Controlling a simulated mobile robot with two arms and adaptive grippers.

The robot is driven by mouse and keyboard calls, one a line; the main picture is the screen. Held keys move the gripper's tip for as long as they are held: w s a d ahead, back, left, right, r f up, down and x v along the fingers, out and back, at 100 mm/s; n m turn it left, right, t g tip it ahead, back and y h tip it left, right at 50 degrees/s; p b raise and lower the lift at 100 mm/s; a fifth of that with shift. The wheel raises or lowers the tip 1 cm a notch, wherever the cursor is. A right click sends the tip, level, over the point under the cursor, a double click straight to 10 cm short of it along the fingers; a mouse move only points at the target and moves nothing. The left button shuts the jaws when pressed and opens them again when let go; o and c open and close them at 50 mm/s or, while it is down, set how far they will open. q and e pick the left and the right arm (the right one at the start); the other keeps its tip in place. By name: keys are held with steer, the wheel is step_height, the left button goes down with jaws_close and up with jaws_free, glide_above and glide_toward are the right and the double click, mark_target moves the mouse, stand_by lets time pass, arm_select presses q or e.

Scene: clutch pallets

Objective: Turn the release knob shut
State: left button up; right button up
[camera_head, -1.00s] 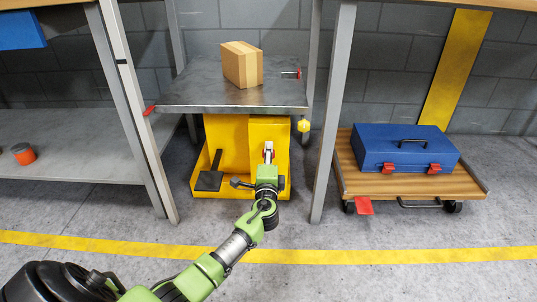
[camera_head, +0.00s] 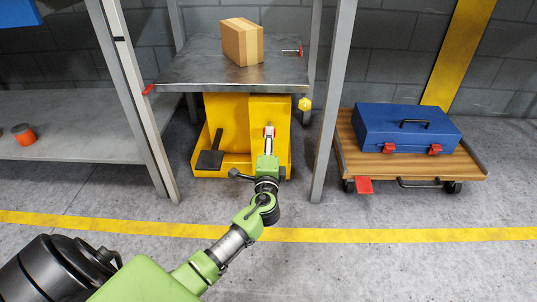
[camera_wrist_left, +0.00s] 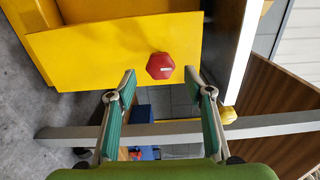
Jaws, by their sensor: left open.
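The release knob (camera_wrist_left: 160,66) is red and six-sided, on the yellow front of the lift table's base (camera_wrist_left: 110,45). In the wrist view it lies just ahead of the gap between my left gripper's fingertips (camera_wrist_left: 160,74). The two fingers are apart with nothing between them, and I see no contact with the knob. In the head view my left gripper (camera_head: 268,132) reaches to the right part of the yellow base (camera_head: 225,110). A small red patch shows at its tip, which may be the knob. My right gripper is not in view.
A cardboard box (camera_head: 242,42) stands on the metal tabletop (camera_head: 190,70). A black pedal (camera_head: 210,155) is left of my gripper. Grey posts (camera_head: 332,100) flank the base. A blue toolbox (camera_head: 405,128) sits on a wooden cart (camera_head: 470,168) at right.

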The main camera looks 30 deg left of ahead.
arm_select(q)
steer(key=v, duration=0.7)
stand_by(0.3)
